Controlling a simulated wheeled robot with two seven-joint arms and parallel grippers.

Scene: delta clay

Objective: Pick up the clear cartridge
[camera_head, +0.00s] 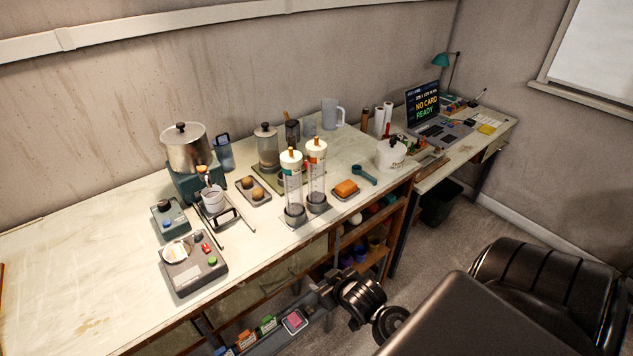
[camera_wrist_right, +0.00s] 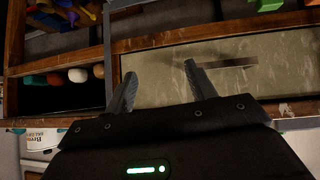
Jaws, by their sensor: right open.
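Two clear upright tubes with white tops and orange-brown tips, the left one (camera_head: 292,188) and the right one (camera_head: 317,180), stand side by side on a pale plate on the bench. They look like clear cartridges, but I cannot tell which one the task means. My right gripper (camera_head: 322,290) is low in front of the bench edge, below and apart from the tubes. In the right wrist view its two fingers (camera_wrist_right: 158,78) are spread with nothing between them, facing the bench front. No tube shows clearly in that view. My left gripper is out of view.
The bench (camera_head: 75,265) is bare at its left. Shelves with coloured items lie under the bench. A desk with a screen (camera_head: 424,104) is at right.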

